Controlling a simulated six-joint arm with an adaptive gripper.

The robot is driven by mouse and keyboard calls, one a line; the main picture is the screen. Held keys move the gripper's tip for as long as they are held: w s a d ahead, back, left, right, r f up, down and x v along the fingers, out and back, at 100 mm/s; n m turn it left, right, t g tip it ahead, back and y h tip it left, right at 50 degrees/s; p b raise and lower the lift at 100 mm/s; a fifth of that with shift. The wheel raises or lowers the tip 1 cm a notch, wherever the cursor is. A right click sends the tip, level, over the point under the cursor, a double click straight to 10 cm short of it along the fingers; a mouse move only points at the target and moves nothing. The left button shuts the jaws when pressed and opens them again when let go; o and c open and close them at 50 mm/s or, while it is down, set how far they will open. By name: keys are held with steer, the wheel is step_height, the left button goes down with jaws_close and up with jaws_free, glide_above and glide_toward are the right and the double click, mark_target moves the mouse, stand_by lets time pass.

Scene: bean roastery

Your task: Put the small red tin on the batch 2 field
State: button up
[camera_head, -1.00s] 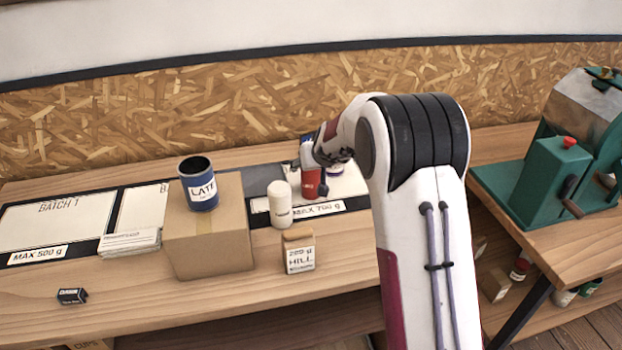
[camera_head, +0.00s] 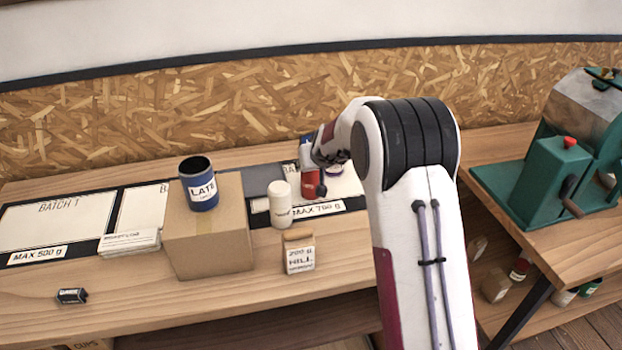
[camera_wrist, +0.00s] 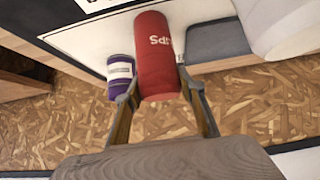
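The small red tin (camera_head: 310,180) is at the right-hand field, above its "MAX 700 g" strip (camera_head: 318,209). In the wrist view the red tin (camera_wrist: 158,60) fills the space between the two fingers of my gripper (camera_wrist: 158,85). The fingers appear to press on its sides, and its lettering is upside down in the picture. I cannot tell whether its base touches the white field (camera_head: 345,185). The field's title is mostly hidden, with only its first letters visible. My arm hides much of the field's right side.
A purple tin (camera_wrist: 120,75) stands close beside the red tin. A white canister (camera_head: 281,205) stands left of it, near a grey patch (camera_head: 264,180). A cardboard box (camera_head: 210,245) carries a blue tin (camera_head: 198,184). A small "HILL" box (camera_head: 299,254) stands in front.

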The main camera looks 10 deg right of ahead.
steer(key=shift+r, duration=0.15)
steer(key=shift+c, duration=0.5)
steer(key=shift+r, duration=4.95)
steer(key=shift+w, duration=0.1)
steer(key=shift+d, duration=0.1)
